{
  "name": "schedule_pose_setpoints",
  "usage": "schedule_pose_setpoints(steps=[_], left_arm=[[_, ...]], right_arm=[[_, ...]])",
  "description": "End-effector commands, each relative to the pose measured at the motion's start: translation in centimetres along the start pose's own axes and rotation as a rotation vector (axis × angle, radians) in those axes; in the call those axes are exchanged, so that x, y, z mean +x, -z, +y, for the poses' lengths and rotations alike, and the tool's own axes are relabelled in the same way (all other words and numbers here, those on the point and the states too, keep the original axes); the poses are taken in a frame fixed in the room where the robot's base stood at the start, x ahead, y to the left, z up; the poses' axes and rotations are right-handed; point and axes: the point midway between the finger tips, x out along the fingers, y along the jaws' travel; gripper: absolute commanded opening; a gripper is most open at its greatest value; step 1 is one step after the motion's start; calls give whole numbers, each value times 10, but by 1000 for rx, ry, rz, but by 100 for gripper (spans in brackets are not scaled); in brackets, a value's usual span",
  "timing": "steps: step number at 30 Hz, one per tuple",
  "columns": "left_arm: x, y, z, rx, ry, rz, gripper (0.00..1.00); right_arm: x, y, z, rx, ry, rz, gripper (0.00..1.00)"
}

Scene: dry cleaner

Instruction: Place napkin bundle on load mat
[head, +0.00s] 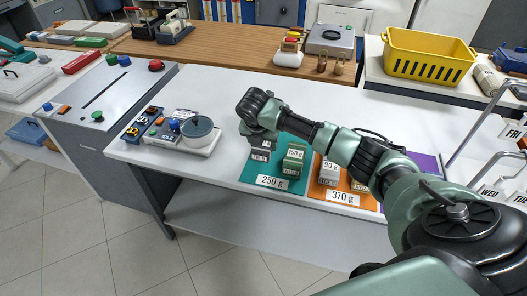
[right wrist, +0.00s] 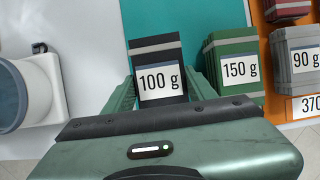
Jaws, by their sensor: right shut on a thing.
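A dark napkin bundle (right wrist: 155,52) with a pale band and a "100 g" label sits between the fingers of my right gripper (right wrist: 161,88), which is shut on it. In the head view the gripper (head: 262,138) points down at the left part of the teal load mat (head: 246,173), marked "250 g". The bundle (head: 260,154) shows just below it; whether it touches the mat I cannot tell. A green "150 g" bundle (right wrist: 231,62) stands on the teal mat to its right, close to the right finger. My left gripper is out of view.
An orange mat (head: 317,187) marked "370 g" bears a grey "90 g" bundle (head: 329,169) and others. A purple mat (head: 428,163) lies farther right. A scale-like device with a round grey pot (head: 198,132) stands left of the teal mat. A yellow basket (head: 425,57) stands behind.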

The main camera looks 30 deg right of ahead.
Motion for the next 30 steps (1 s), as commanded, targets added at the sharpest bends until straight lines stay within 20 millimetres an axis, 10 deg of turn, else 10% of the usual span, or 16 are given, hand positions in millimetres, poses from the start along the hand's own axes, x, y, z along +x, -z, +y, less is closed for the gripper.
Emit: schedule_pose_setpoints(steps=[21,22,24,30], left_arm=[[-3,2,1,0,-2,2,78],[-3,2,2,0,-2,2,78],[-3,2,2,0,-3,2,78],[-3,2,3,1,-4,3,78]], right_arm=[[43,18,0,0,1,0,13],[43,18,0,0,1,0,59],[43,18,0,0,1,-1,78],[43,18,0,0,1,0,78]])
